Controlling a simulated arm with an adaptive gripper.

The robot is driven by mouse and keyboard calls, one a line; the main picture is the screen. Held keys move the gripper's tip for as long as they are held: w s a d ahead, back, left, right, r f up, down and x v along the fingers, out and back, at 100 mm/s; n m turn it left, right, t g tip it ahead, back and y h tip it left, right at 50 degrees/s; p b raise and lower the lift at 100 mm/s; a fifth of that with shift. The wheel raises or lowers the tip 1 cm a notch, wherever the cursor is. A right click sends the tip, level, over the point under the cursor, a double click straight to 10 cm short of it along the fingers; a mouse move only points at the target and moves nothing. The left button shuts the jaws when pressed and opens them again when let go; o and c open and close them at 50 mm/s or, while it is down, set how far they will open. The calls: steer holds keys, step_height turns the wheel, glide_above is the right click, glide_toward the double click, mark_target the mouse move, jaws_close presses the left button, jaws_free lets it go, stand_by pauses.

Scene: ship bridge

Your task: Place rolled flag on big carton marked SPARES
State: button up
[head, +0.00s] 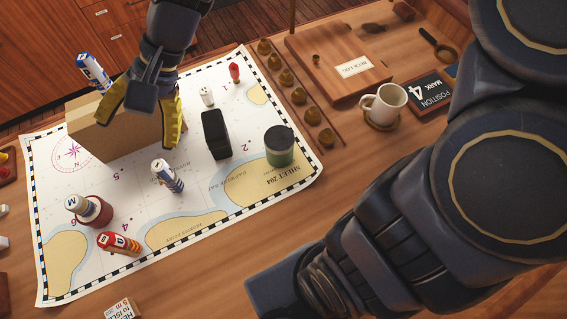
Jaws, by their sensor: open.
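A brown carton (95,139) sits on the upper left of the chart; no SPARES lettering shows on it. My gripper (141,112) is open at the carton's right part, its yellow-tipped fingers apart, with nothing seen held between them. A blue and white roll (92,69), perhaps the rolled flag, stands tilted at the carton's top edge, just left of my gripper. I cannot tell whether it rests on the carton or behind it.
A mug (384,104) and wooden board (340,62) lie right. My arm covers the right side.

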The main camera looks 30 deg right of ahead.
steer(key=s+d+f+n+h, duration=0.2)
steer(key=s+d+n+h, duration=0.4)
steer(key=s+d, duration=0.8)
steer(key=shift+s+d+f+h, duration=0.3)
steer(key=shift+s+h, duration=0.25)
steer(key=shift+h, duration=0.25)
